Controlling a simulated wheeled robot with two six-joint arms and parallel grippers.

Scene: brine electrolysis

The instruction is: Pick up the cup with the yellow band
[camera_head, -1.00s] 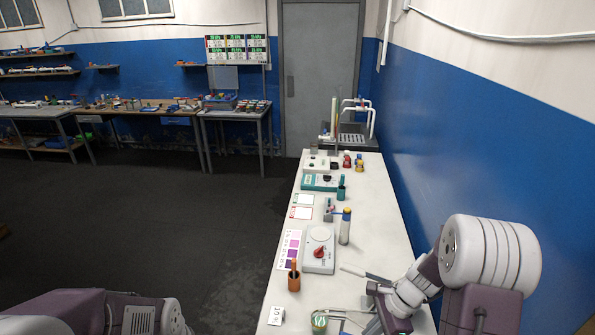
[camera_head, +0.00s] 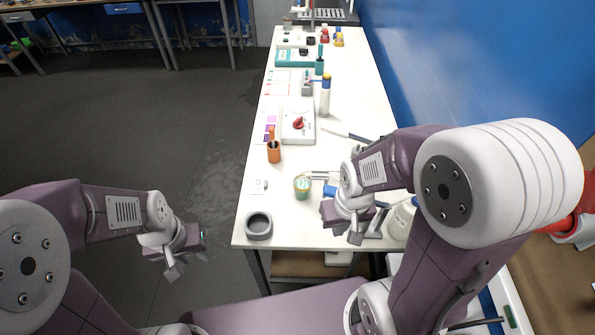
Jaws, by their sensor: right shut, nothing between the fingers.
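My left gripper (camera_head: 186,262) hangs left of the table, over the floor and well away from the cup. Its finger gap does not show clearly.
A grey round cup (camera_head: 258,226) stands at the table's front left corner. An orange holder (camera_head: 274,152), a white device with a red knob (camera_head: 298,127) and a tall bottle (camera_head: 325,98) stand behind. A whitish container (camera_head: 402,220) is partly hidden by my right arm.

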